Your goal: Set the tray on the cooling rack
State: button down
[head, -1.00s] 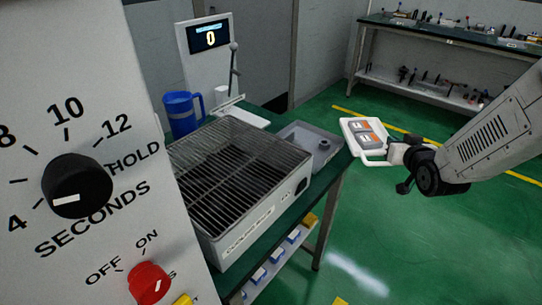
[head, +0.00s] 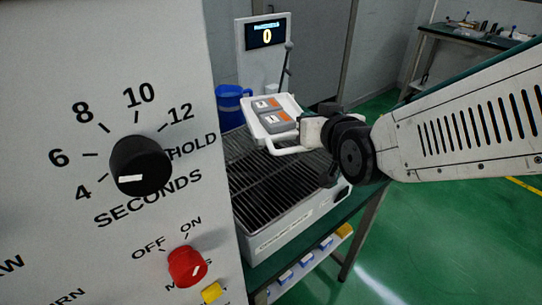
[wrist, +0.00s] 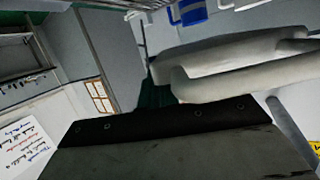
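The white tray (head: 256,118) carries two grey blocks with orange and white labels (head: 267,104) and (head: 279,119). My gripper (head: 306,133) is at the tray's handle (head: 285,150) and appears shut on it. The tray is in the air, over the far part of the cooling rack (head: 272,183), a dark slatted grid in a pale metal frame. The tray hides part of the rack. In the wrist view, the pale handle (wrist: 230,82) crosses in front of the dark gripper part, with the tray edge behind it; the fingertips do not show clearly.
A grey panel with a black dial (head: 140,165) and a red knob (head: 187,266) stands close on the left. A blue mug (head: 230,105) and a display post (head: 267,60) stand behind the rack. A workbench (head: 470,38) is at the back right.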

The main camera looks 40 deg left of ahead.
aim_at(303, 167)
jog(key=shift+s+a+f, duration=0.2)
jog(key=shift+s, duration=0.15)
notch_tip(303, 167, down, 10)
jog(key=shift+r, duration=0.25)
jog(key=shift+f, duration=0.1)
jog(key=c, duration=1.7)
grip_release()
jog(key=shift+o, duration=0.3)
